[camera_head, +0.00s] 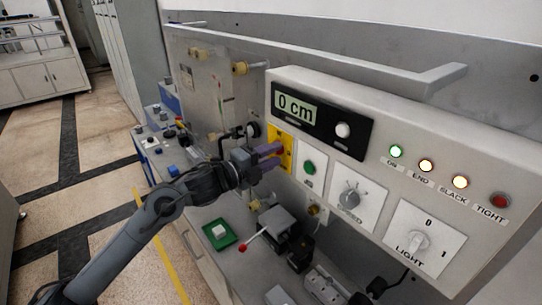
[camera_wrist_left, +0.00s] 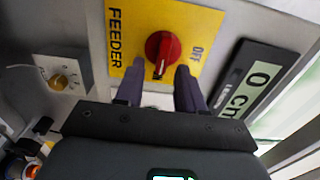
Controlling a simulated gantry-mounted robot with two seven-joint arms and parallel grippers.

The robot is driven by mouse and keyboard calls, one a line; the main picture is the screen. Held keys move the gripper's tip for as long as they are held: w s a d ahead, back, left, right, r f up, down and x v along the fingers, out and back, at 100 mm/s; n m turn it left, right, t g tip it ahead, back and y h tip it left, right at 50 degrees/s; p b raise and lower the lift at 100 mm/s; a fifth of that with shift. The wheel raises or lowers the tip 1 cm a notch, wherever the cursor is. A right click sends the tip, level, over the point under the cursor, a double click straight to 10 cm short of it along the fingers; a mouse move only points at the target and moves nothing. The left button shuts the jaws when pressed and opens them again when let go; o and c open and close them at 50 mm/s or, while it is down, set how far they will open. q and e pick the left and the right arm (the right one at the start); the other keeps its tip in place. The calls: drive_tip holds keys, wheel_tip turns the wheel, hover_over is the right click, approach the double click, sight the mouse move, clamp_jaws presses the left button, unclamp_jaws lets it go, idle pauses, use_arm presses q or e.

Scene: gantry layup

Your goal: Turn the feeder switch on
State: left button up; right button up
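The feeder switch is a red rotary knob (camera_wrist_left: 162,48) on a yellow plate (camera_wrist_left: 207,20) lettered FEEDER and OFF, in the left wrist view. The knob's pale mark points down the picture, toward my gripper. The yellow plate also shows in the head view (camera_head: 286,160), where my gripper hides the knob. My left gripper (camera_wrist_left: 160,88) is open, its two purple fingers apart with their tips at either side of the knob's lower end. I cannot tell whether they touch it. In the head view the left gripper (camera_head: 271,155) is right at the plate. My right gripper is not in view.
Beside the plate are a display (camera_head: 297,107) reading 0 cm, a green button (camera_head: 309,167), a speed knob (camera_head: 349,199) and a light switch (camera_head: 418,241). The ON, END and SLACK lamps look lit; the TIGHT lamp (camera_head: 500,200) looks dark. A red-tipped lever (camera_head: 255,239) stands below.

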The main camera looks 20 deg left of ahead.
use_arm(q)
drive_tip(key=b+v, duration=0.1)
drive_tip(key=v, duration=1)
drive_tip(key=shift+d+f, duration=0.1)
